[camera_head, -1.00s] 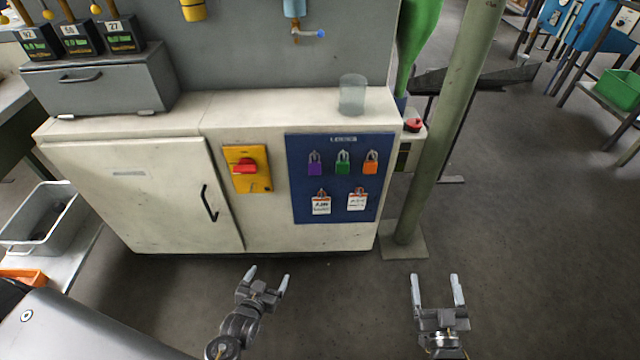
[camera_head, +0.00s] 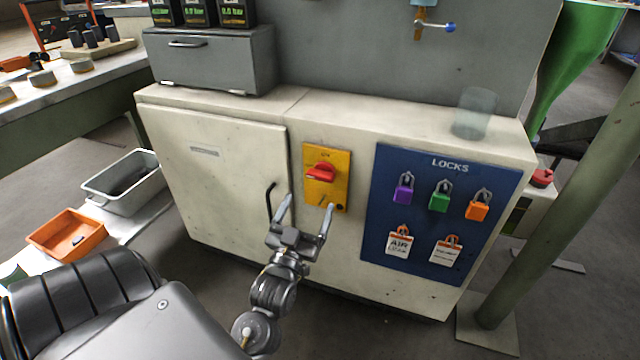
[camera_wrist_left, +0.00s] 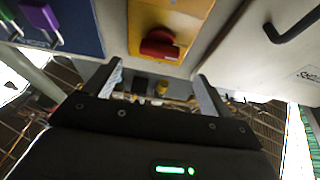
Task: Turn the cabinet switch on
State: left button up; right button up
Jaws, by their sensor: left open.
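The cabinet switch is a red rotary handle (camera_head: 321,172) on a yellow plate (camera_head: 340,188) on the front of the cream cabinet (camera_head: 235,180). The handle lies roughly crosswise. My left gripper (camera_head: 305,217) is open and empty, just below the switch plate in the head view, with its fingers pointing up toward it. In the left wrist view the red handle (camera_wrist_left: 159,46) shows ahead, beyond and between the two open fingers (camera_wrist_left: 158,85). The fingers do not touch the handle. My right gripper is out of view.
A black door handle (camera_head: 270,201) is close to the left finger. The blue lock board (camera_head: 385,240) with several padlocks is to the right. A clear cup (camera_head: 474,113) stands on the cabinet top. A green post (camera_head: 560,215) stands at right; a grey bin (camera_head: 126,184) is at left.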

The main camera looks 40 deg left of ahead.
aim_at(319, 180)
pick_arm(q)
jog(key=b+x, duration=0.1)
jog(key=x, duration=0.6)
jog(key=shift+w+a, duration=0.1)
jog(key=shift+w, duration=0.25)
jog(key=c, duration=1)
